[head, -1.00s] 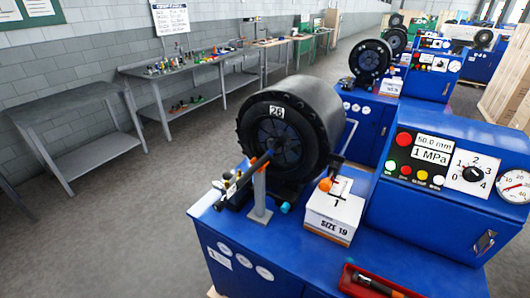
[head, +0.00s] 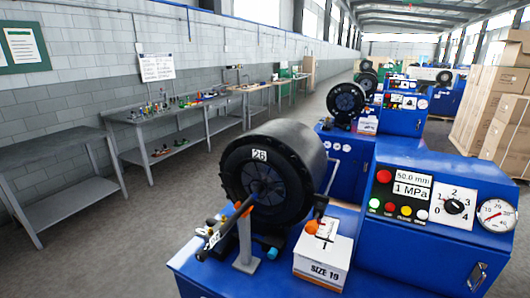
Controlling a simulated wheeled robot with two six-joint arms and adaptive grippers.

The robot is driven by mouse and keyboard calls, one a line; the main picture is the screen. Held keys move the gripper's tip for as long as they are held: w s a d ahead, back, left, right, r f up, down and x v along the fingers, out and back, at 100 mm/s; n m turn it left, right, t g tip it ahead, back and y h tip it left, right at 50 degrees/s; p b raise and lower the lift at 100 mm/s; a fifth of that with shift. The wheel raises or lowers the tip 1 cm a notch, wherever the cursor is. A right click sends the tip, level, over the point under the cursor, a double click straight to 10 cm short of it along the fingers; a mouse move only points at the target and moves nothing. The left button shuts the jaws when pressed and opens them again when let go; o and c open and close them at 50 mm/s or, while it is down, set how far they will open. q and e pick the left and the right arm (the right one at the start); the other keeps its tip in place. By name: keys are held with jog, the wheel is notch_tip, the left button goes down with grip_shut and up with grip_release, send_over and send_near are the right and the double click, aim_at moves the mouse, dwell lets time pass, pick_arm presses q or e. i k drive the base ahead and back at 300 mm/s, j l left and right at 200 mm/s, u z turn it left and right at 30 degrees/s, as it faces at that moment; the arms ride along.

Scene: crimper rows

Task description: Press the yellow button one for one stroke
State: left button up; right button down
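The yellow button (head: 405,210) is on the sloped front panel (head: 400,196) of the nearest blue crimper, at the right of the head view. It sits in a row between a red button (head: 388,206) and a white button (head: 421,215). A green button (head: 374,203) is at the row's left end, and a larger red button (head: 384,177) is above. Nothing covers the yellow button. Whether it is pressed in cannot be told. Neither of my grippers shows in the head view.
A dial (head: 454,206) and a gauge (head: 496,215) are right of the buttons. The black crimper head (head: 262,190), marked 26, and a white SIZE 19 box (head: 323,262) are to the left. A grey workbench (head: 65,150) stands by the wall. Cardboard boxes (head: 500,90) are at right.

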aim_at(406, 210)
jog(key=z, duration=1.3)
